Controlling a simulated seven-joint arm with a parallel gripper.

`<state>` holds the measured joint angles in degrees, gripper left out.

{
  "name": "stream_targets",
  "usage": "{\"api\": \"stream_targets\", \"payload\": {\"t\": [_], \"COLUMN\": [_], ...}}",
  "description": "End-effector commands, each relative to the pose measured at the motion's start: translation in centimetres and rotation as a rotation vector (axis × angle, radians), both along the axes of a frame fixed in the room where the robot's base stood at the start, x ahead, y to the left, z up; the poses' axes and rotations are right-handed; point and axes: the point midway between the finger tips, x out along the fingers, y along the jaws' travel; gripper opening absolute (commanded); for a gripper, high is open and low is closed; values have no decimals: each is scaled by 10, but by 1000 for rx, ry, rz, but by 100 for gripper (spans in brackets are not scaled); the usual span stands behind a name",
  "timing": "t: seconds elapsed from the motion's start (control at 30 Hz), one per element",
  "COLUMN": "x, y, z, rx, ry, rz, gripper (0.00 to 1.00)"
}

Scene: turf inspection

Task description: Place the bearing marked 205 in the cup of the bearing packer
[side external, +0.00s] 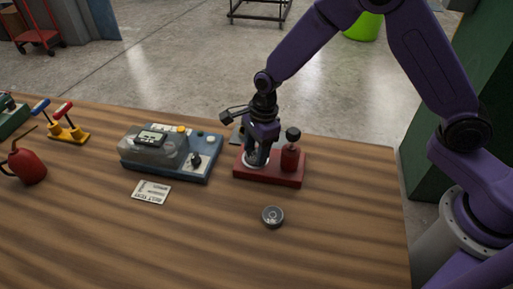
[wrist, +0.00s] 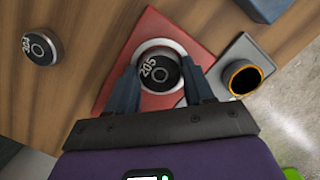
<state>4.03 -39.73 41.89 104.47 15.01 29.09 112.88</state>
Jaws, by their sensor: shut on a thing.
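The bearing marked 205 (wrist: 160,72) is between the two fingers of my gripper (wrist: 159,76), which is shut on it. In the wrist view it lies inside the pale ring of the cup (wrist: 163,43) of the red bearing packer (wrist: 184,22). I cannot tell whether it rests on the cup or is just above it. In the side view my gripper (side external: 256,160) points down at the left part of the packer's red base (side external: 275,178). The fingers mostly hide the cup and bearing there. The packer's red cylinder with a black knob (side external: 290,157) stands just right of the fingers.
A grey plate with a dark round piece (wrist: 243,78) is beside the packer. A blue-based device (side external: 172,152) and a card (side external: 151,192) are left. The front table is mostly clear.

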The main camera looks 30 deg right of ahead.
Motion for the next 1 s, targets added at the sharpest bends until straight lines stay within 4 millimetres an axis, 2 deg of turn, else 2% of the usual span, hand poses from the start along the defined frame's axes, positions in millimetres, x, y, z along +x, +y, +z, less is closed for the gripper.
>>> {"api": "stream_targets", "payload": {"t": [0.03,0.17,0.2,0.23,0.43,0.57,1.0], "x": [-2,-2,-3,-3,-3,-5,-1], "y": [-1,-1,-1,-1,-1,-1,-13], "z": [-10,-11,-11,-12,-9,4,88], "rx": [-8,-8,-9,-9,-9,-10,-4], "ry": [2,3,4,4,3,5,-1], "rz": [0,1,2,3,4,6,1], "gripper": [15,15,65,75,78,78,78]}}
